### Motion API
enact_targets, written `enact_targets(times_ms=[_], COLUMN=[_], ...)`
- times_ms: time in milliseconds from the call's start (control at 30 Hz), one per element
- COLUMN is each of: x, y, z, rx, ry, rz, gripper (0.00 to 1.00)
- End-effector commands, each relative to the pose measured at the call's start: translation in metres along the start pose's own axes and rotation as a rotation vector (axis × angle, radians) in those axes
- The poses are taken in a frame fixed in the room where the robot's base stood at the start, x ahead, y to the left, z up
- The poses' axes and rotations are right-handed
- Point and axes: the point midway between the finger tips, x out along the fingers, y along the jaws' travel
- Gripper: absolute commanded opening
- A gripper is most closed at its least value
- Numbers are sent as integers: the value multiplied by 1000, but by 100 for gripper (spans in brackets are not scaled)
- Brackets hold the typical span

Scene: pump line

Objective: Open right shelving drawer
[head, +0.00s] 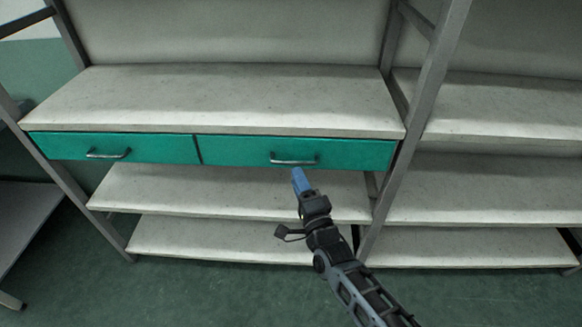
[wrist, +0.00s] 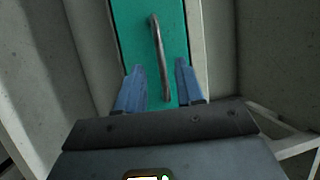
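The right shelving drawer (head: 350,153) is a teal front with a grey metal bar handle (head: 294,160), under the top shelf board. It looks shut, flush with the left drawer. My gripper (head: 299,178) is just below and in front of the handle in the head view. I cannot tell whether the fingers touch the drawer.
A left teal drawer (head: 112,147) with its own handle is beside it. Pale shelf boards (head: 230,191) lie below the drawers. A grey metal upright (head: 405,165) stands at the right, with another shelving bay beyond. The green floor (head: 190,290) in front is clear.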

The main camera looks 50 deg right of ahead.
Motion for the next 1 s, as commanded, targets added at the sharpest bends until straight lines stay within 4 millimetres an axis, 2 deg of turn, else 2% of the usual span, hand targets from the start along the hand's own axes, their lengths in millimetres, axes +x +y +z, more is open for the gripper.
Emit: enact_targets(times_ms=[100, 300, 700, 1000], x=[21, 43, 50, 50], y=[-2, -1, 0, 0], z=[-1, 0, 0, 0], rx=[-1, -2, -2, -2], ry=[1, 0, 0, 0], rz=[-2, 0, 1, 1], gripper=[37, 37, 36, 8])
